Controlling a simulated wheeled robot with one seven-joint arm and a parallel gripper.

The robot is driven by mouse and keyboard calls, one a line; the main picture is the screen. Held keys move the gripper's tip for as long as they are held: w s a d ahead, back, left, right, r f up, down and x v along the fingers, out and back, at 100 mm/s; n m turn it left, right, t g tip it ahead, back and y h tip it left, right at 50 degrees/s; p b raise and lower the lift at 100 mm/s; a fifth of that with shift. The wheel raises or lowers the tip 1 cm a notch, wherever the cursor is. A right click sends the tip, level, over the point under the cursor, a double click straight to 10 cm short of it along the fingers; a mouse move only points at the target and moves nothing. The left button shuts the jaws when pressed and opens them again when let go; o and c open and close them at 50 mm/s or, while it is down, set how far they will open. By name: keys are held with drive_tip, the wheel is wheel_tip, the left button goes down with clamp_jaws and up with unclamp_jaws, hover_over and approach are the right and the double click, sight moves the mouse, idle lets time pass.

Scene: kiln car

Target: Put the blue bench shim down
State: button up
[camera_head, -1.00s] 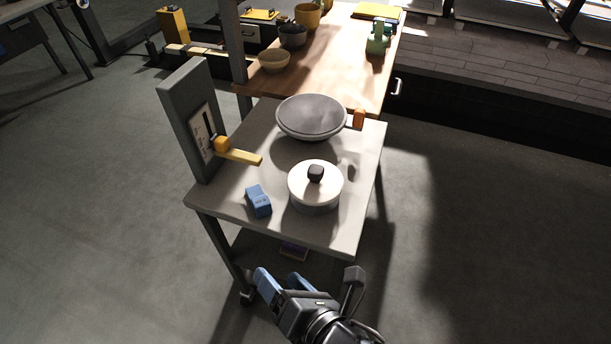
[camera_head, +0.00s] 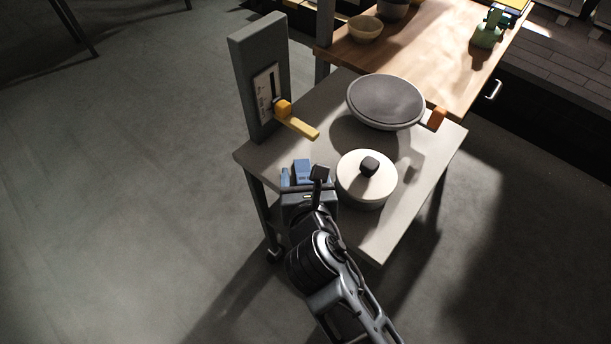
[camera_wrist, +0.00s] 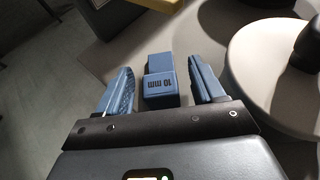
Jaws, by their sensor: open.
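The blue bench shim (camera_head: 303,170) rests on the grey table top (camera_head: 405,215) near its left front edge, left of the lidded pot. In the wrist view the shim (camera_wrist: 160,90) shows a stepped block marked "10 mm". My gripper (camera_wrist: 162,68) is open, with one blue finger on each side of the shim and a visible gap to both. In the head view my gripper (camera_head: 302,178) is over the table's front left part, and its body hides the near side of the shim.
A white-lidded pot (camera_head: 366,185) stands close right of my gripper. Behind are a grey pan (camera_head: 385,101) with an orange-tipped handle and a yellow lever (camera_head: 300,125) jutting from a grey upright panel (camera_head: 257,75). A wooden bench (camera_head: 440,55) adjoins at the back.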

drive_tip(key=shift+x, duration=1.15)
drive_tip(key=c, duration=1.2)
drive_tip(key=shift+o, duration=0.2)
drive_tip(key=shift+r, duration=0.1)
